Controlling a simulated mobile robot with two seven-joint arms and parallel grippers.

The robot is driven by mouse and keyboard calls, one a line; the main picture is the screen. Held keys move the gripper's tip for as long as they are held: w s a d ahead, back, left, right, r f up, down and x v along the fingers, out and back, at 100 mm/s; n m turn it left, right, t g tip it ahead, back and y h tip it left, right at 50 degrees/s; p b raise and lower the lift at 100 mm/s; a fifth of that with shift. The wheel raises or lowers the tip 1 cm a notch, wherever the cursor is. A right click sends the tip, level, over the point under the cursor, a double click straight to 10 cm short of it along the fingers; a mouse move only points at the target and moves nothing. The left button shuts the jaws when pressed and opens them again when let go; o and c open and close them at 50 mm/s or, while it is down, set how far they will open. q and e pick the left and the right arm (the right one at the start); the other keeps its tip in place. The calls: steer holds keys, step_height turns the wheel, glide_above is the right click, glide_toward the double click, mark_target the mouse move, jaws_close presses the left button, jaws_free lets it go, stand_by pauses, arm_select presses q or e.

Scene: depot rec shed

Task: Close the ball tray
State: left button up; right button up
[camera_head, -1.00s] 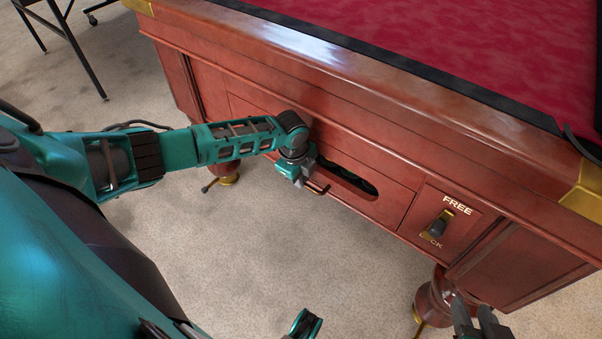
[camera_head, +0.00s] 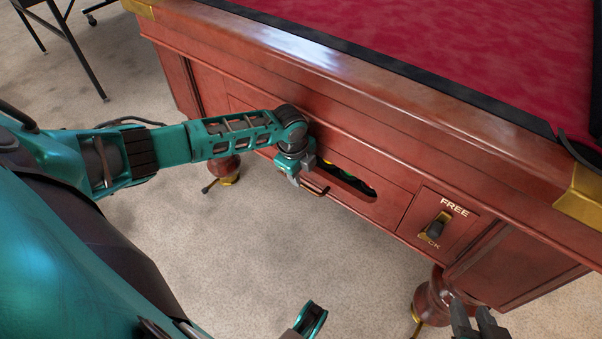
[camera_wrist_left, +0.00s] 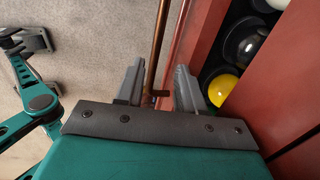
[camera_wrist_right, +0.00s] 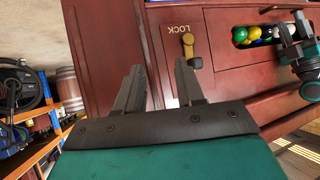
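The ball tray (camera_head: 348,186) is a long rounded slot low in the red-brown wooden side of the pool table. Coloured balls show inside it, also in the right wrist view (camera_wrist_right: 255,33). In the left wrist view a yellow ball (camera_wrist_left: 228,90), a black one and a white one lie behind the tray's wooden front. A copper bar handle (camera_wrist_left: 156,45) passes between the fingers of my left gripper (camera_wrist_left: 158,88), with gaps visible on both sides. My left gripper also shows at the tray's left end (camera_head: 303,180). My right gripper (camera_wrist_right: 155,90) is open and empty, below the lock panel.
A brass lever plate (camera_head: 437,228) marked FREE and LOCK sits right of the tray. A turned table leg (camera_head: 437,302) stands below it, near my right gripper. The red cloth top (camera_head: 500,50) overhangs above. Carpet (camera_head: 240,255) in front is clear.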

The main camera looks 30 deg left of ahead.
arm_select(q)
steer(key=r, duration=0.2)
steer(key=s+r+p, duration=0.1)
steer(key=r, duration=0.1)
steer(key=shift+r, duration=0.3)
arm_select(e)
steer(key=shift+s+d+r, duration=0.2)
steer(key=shift+s+d, duration=0.05)
steer(key=shift+d, duration=0.25)
